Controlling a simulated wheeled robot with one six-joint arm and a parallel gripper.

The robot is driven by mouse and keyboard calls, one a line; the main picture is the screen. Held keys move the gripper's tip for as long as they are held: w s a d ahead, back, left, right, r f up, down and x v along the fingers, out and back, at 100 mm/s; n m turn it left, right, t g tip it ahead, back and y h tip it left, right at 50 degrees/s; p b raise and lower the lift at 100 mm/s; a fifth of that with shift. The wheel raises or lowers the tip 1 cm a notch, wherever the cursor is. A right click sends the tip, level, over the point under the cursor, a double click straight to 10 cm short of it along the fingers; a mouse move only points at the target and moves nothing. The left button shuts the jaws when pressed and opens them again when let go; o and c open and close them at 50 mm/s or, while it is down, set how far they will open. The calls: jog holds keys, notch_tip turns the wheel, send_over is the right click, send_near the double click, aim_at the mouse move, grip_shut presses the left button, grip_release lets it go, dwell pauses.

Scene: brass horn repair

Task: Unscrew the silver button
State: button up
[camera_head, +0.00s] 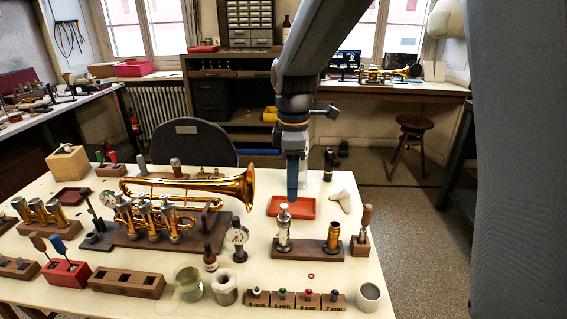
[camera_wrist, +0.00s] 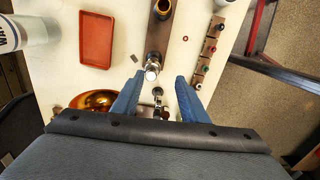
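The silver button (camera_head: 284,207) tops a silver valve (camera_head: 283,232) that stands upright on a wooden block (camera_head: 310,252) at the right of the table. In the wrist view the button (camera_wrist: 152,72) shows from above, just off the fingertips and nearer the left one. My gripper (camera_head: 292,198) points straight down above the valve in the head view, with a small gap visible. In the wrist view its two blue fingers (camera_wrist: 160,78) are spread apart with nothing held between them. The lower valve is partly hidden from above.
A brass cylinder (camera_head: 333,237) stands on the same block. A red tray (camera_head: 291,207) lies behind it. A row of small labelled wooden blocks with coloured buttons (camera_head: 307,298) is in front.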

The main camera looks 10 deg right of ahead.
aim_at(284, 206)
jog(key=w+a+n, duration=0.1)
jog(key=w+a+r+n, duration=0.1)
jog(key=shift+r+n+p, duration=0.2)
jog(key=shift+n+p, duration=0.1)
jog(key=shift+f+p, duration=0.7)
jog(key=shift+f, duration=3.05)
grip_shut()
jog(key=n+p, duration=0.1)
jog(key=n, duration=0.2)
jog(key=shift+s, duration=0.1)
jog(key=shift+n, duration=1.1)
